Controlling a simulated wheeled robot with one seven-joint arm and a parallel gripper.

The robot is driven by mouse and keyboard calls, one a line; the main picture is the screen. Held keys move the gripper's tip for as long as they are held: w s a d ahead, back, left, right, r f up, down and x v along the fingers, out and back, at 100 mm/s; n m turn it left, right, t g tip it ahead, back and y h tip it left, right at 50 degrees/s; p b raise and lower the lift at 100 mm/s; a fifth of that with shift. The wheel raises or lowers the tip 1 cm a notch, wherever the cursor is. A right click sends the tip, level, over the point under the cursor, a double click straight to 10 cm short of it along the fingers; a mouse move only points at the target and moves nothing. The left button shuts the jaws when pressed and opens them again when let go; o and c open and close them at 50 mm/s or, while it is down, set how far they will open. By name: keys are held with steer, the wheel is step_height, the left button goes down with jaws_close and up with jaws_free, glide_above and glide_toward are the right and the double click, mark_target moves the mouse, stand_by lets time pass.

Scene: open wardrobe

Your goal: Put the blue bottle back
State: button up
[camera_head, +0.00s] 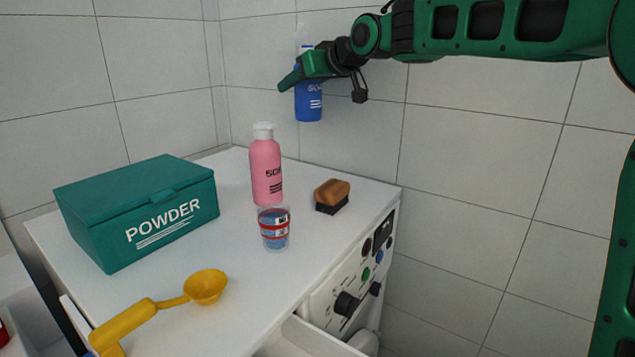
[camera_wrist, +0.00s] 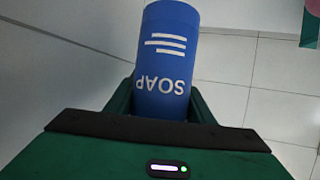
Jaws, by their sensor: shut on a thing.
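The blue bottle (camera_head: 308,102) is upright in the air above the back of the white washing machine top, near the tiled wall. My gripper (camera_head: 304,72) is shut on its upper part. In the wrist view my gripper (camera_wrist: 160,108) has a finger on each side of the blue bottle (camera_wrist: 166,60), whose "SOAP" label shows upside down. The bottle's whitish top shows faintly above the gripper in the head view. The bottle is apart from the surface below.
On the machine top (camera_head: 190,290) stand a pink soap bottle (camera_head: 265,170), a teal powder box (camera_head: 140,215), a clear cup with blue contents (camera_head: 274,230), a brown brush (camera_head: 331,196) and a yellow scoop (camera_head: 205,287). The back area right of the pink bottle is clear.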

steer(key=shift+w+d, duration=0.1)
steer(key=shift+d, duration=0.15)
steer(key=shift+n+g+y, duration=0.5)
steer(key=shift+n+y, duration=0.2)
steer(key=shift+s+a+f, duration=0.45)
steer(key=shift+s+f, duration=0.2)
steer(key=shift+f, duration=1.75)
steer(key=shift+s+a+f, duration=0.5)
steer(key=shift+s+f, duration=0.15)
steer(key=shift+f, duration=1.8)
steer(key=shift+s+a+f, duration=0.45)
steer(key=shift+s+f, duration=0.2)
steer(key=shift+f, duration=1.75)
steer(key=o, duration=1.3)
steer(key=shift+f, duration=0.1)
steer(key=shift+c, duration=0.2)
